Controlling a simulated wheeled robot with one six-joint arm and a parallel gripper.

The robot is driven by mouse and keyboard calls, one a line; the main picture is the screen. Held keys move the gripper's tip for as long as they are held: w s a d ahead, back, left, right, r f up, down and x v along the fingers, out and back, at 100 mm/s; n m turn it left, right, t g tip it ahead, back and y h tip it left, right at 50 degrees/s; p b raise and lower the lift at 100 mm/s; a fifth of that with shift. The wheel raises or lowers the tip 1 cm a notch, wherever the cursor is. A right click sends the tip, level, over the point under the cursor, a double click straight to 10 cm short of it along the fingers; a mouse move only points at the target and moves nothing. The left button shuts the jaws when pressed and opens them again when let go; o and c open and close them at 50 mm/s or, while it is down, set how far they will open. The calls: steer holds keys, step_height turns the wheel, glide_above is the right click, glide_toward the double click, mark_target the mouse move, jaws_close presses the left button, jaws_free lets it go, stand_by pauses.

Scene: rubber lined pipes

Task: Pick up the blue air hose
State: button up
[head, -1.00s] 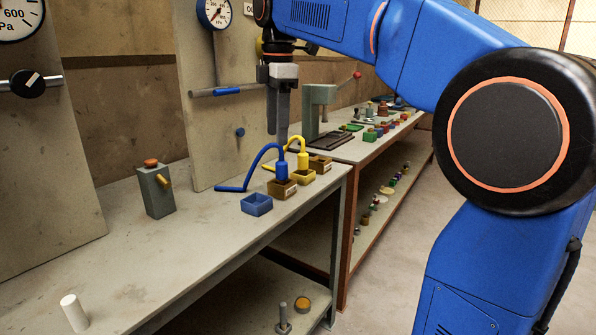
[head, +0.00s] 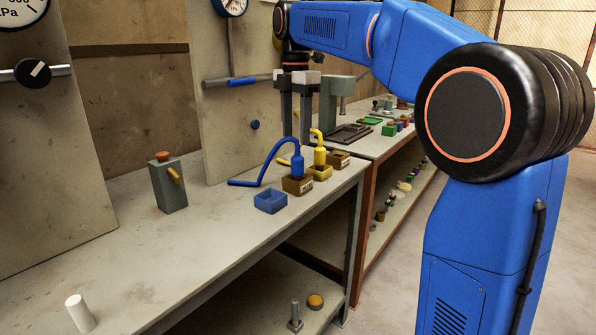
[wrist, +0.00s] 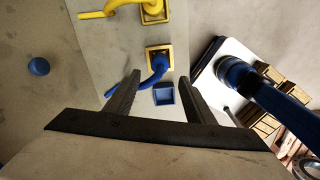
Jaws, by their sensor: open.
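The blue air hose (head: 268,158) stands with its thick end in a small brown box (head: 297,190) on the bench. It arches left, and its thin end rests on the bench top. In the wrist view the blue hose (wrist: 158,70) lies between and a little beyond the fingertips. My gripper (head: 296,138) is open and empty, pointing down above and close behind the hose's upright end. In the wrist view both fingers of my gripper (wrist: 159,78) are spread apart. Whether a finger touches the hose cannot be told.
A yellow hose (head: 319,152) stands in a yellow box (head: 321,174) just right of the blue hose. An empty blue box (head: 270,202) sits in front. A grey switch block (head: 168,185) and a white cylinder (head: 80,313) stand left. An upright panel (head: 225,125) rises behind.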

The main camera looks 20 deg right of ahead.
mark_target(297, 157)
steer(key=shift+w+d+f, duration=0.1)
steer(key=shift+d+f, duration=0.05)
steer(key=shift+f, duration=4.5)
jaws_close()
